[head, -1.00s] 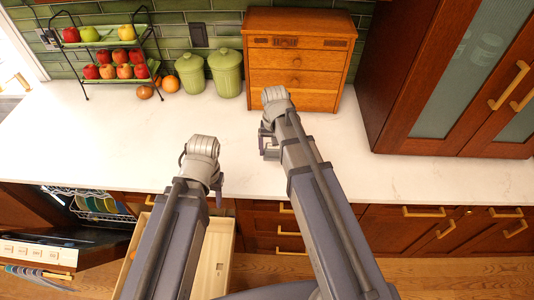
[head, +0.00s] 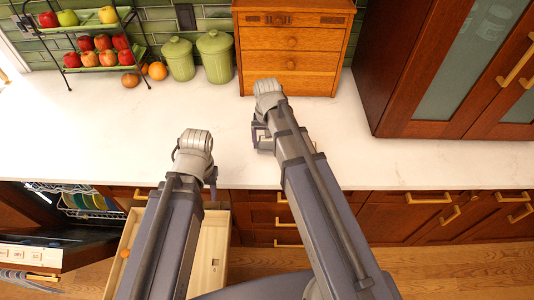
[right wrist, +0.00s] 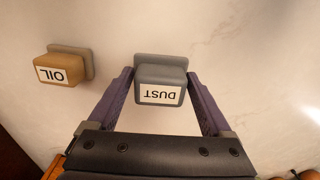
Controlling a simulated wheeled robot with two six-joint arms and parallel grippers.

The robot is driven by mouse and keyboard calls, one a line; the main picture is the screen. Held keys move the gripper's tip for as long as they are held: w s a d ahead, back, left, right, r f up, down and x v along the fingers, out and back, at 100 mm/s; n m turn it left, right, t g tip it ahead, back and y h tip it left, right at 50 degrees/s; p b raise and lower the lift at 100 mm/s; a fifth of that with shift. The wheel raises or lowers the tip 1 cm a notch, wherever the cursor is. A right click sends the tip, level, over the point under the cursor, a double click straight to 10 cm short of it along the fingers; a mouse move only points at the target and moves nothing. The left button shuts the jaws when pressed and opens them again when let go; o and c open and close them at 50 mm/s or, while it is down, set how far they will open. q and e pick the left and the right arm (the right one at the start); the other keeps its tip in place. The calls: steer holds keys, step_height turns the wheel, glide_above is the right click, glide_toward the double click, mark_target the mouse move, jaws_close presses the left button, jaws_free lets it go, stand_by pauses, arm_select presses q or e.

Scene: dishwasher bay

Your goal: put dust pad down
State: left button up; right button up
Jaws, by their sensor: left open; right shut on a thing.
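The dust pad (right wrist: 162,80) is a grey block with a white label reading DUST. In the right wrist view it sits between the two fingers of my right gripper (right wrist: 160,100), which is shut on it. Whether its base touches the counter is unclear. In the head view my right gripper (head: 260,135) is over the white counter, in front of the wooden chest, and the pad cannot be made out. My left gripper (head: 212,182) is open near the counter's front edge, its fingers mostly hidden.
A tan pad labelled OIL (right wrist: 60,68) is beside the dust pad. A wooden drawer chest (head: 292,62), green canisters (head: 178,60) and a fruit rack (head: 85,58) stand at the back. An open drawer (head: 208,262) is below the counter (head: 400,165). The counter's right part is clear.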

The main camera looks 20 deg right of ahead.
mark_target(267, 149)
steer(key=shift+f+b, duration=1.8)
steer(key=shift+b, duration=0.05)
steer(key=shift+f, duration=0.15)
steer(key=o, duration=1.2)
steer(key=shift+o, duration=0.2)
step_height(267, 149, up, 12)
steer(key=p, duration=1.2)
steer(key=shift+r, duration=0.25)
steer(key=s+a+n+h, duration=0.1)
steer(key=s+a+n, duration=0.6)
steer(key=s+a, duration=0.3)
steer(key=s, duration=0.4)
steer(key=shift+s+a, duration=0.15)
steer(key=shift+a, duration=0.1)
